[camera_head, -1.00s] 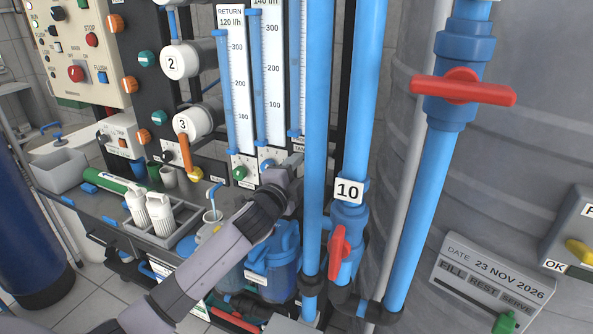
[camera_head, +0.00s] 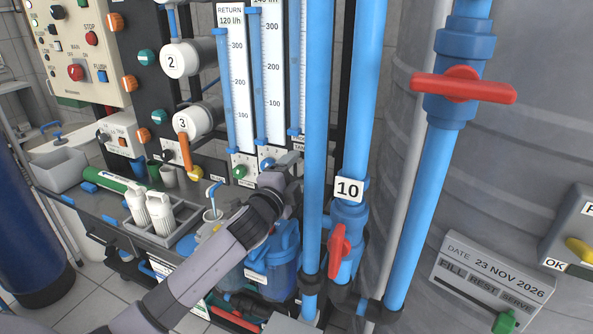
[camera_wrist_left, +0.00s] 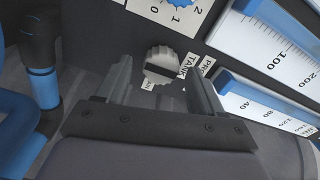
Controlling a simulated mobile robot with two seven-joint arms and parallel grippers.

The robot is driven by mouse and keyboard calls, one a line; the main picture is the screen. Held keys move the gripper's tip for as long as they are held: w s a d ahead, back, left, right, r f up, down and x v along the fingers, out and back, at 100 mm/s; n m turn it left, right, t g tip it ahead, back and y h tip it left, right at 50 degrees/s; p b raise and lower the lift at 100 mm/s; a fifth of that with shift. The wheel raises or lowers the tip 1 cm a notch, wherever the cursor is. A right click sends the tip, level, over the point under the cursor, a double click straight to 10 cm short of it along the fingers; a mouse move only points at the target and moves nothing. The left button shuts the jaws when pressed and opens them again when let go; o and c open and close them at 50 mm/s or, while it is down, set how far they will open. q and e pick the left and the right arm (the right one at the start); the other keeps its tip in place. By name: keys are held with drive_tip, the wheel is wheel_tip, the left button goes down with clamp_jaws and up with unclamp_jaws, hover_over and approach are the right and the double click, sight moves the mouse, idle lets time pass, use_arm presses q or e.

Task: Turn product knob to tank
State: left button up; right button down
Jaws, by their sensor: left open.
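The product knob (camera_wrist_left: 160,65) is a pale, ridged round knob with a dark bar across it, in the wrist view. A label reading TANK (camera_wrist_left: 192,66) is at its right, and a partly hidden label ending in "AIN" is at its lower left. My left gripper (camera_wrist_left: 157,72) is open, with one finger on each side of the knob in the picture. I cannot tell whether the fingers touch it. In the head view my left gripper (camera_head: 285,166) is at the panel's lower edge and hides the knob.
Close right of the gripper stands a vertical blue pipe (camera_head: 317,130). A green knob (camera_head: 240,171) and a blue knob (camera_head: 267,164) are to its left, below the flow meters (camera_head: 235,90). A blue canister (camera_head: 285,262) is below the arm.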

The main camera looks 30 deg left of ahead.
use_arm(q)
drive_tip(key=shift+s+d, duration=0.15)
drive_tip(key=shift+s, duration=2.65)
